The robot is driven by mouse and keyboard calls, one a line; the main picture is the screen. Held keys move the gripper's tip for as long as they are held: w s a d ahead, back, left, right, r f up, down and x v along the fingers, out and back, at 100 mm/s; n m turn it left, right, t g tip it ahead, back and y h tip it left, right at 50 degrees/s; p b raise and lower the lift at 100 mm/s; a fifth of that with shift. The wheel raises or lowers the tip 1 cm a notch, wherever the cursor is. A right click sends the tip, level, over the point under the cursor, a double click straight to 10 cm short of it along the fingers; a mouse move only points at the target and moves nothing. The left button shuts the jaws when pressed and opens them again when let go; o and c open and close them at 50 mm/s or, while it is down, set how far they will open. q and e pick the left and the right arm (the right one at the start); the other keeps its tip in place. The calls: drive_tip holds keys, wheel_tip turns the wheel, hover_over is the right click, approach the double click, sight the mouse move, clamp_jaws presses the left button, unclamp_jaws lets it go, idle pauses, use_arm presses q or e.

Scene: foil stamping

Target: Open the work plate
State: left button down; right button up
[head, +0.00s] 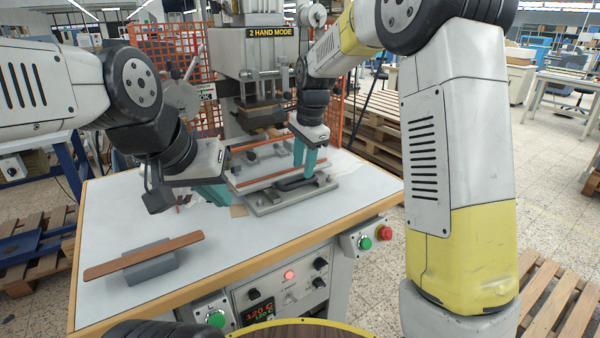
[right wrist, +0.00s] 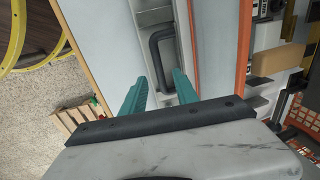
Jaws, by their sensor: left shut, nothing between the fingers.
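The work plate (head: 267,206) is a grey metal plate at the front of the stamping press, with a black bar handle (head: 303,182) along its front right. In the right wrist view the black handle (right wrist: 158,48) shows as a bent bar just beyond my fingertips. My right gripper (head: 304,160) points down over the handle.
The press (head: 250,55) stands behind the plate, with orange mesh guards beside it. A brown strip (head: 145,256) lies on a grey block (head: 150,270) at the front left of the white table (head: 225,250). Buttons and a control panel (head: 290,290) are on the table's front.

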sight(302, 182)
drive_tip(key=shift+w+a+f, duration=0.1)
drive_tip(key=shift+w+f, duration=0.1)
drive_tip(key=shift+f, duration=1)
drive_tip(key=shift+w+a+f, duration=0.1)
drive_tip(key=shift+w+f, duration=0.05)
drive_tip(key=shift+f, duration=1)
drive_tip(key=shift+c, duration=0.5)
clamp_jaws()
drive_tip(key=shift+r, duration=0.1)
